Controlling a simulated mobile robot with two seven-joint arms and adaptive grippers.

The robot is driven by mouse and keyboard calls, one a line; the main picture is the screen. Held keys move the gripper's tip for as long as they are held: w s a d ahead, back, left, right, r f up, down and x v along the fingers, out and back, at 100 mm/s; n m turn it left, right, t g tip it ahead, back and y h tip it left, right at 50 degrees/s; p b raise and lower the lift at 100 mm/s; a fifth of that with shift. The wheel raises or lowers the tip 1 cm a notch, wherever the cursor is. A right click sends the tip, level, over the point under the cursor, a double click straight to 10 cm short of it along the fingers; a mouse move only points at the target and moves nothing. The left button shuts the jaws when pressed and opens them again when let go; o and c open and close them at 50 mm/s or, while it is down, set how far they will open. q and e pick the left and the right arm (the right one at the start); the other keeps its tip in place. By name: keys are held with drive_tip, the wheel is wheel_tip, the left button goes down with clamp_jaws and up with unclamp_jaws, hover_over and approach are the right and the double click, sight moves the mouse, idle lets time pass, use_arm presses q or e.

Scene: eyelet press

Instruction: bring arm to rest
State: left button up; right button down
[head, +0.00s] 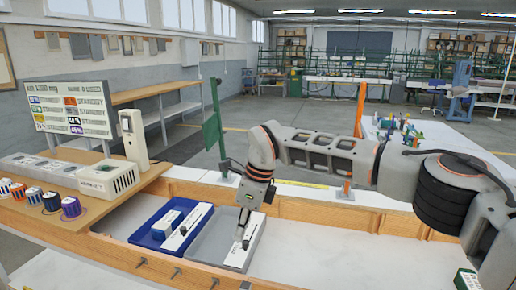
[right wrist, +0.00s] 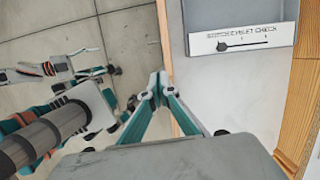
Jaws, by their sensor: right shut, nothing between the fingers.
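My right arm comes in from the right in the head view and reaches across the wooden-edged bench. Its gripper (head: 243,239) points down in front of the grey tray (head: 212,247) in the picture. In the right wrist view the two fingertips (right wrist: 158,84) are together with nothing between them. There the grey tray (right wrist: 235,14) with a white label strip lies up and to the right, apart from the fingers. My left gripper does not show in either view.
Several coloured spools (head: 71,207), a white device (head: 108,179) and a sign board (head: 69,109) stand on the left shelf. The bench right of the trays (head: 330,252) looks clear.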

drive_tip(key=s+a+f+m+g+y, duration=0.1)
drive_tip(key=s+a+f+g+y, duration=0.15)
drive_tip(key=s+a, duration=0.45)
drive_tip(key=s+a+f+g+y, duration=0.2)
drive_tip(key=s+a+f+y, duration=0.15)
drive_tip(key=s+a, duration=0.4)
drive_tip(key=s+a+r+m+y, duration=0.5)
drive_tip(key=m+y, duration=0.1)
drive_tip(key=y, duration=0.2)
drive_tip(key=w+d+f+m+t+h, duration=0.1)
drive_tip(key=w+d+f+m+t, duration=0.1)
drive_tip(key=d+f+m+t, duration=0.5)
drive_tip(key=w+d+m+t+h, duration=0.25)
drive_tip(key=d+m+t, duration=0.35)
drive_tip(key=m, duration=0.6)
drive_tip(key=w+d+f+m+t, duration=0.35)
drive_tip(key=d+m+t, duration=0.25)
drive_tip(key=m, duration=0.3)
drive_tip(key=s+d+f+m+g+h, duration=0.2)
drive_tip(key=s+d+f+m+h, duration=0.3)
drive_tip(key=s+d+f, duration=0.4)
drive_tip(key=s+d+f+m+g+h+p, duration=0.1)
drive_tip(key=s+d+f+m+g+h, duration=0.1)
drive_tip(key=s+d+f+m+h, duration=0.4)
drive_tip(key=s+d+f+m, duration=0.1)
drive_tip(key=s+d+f, duration=0.3)
drive_tip(key=d+f, duration=0.4)
drive_tip(key=shift+d+f, duration=0.4)
drive_tip(key=shift+d, duration=0.7)
drive_tip(key=shift+w, duration=0.1)
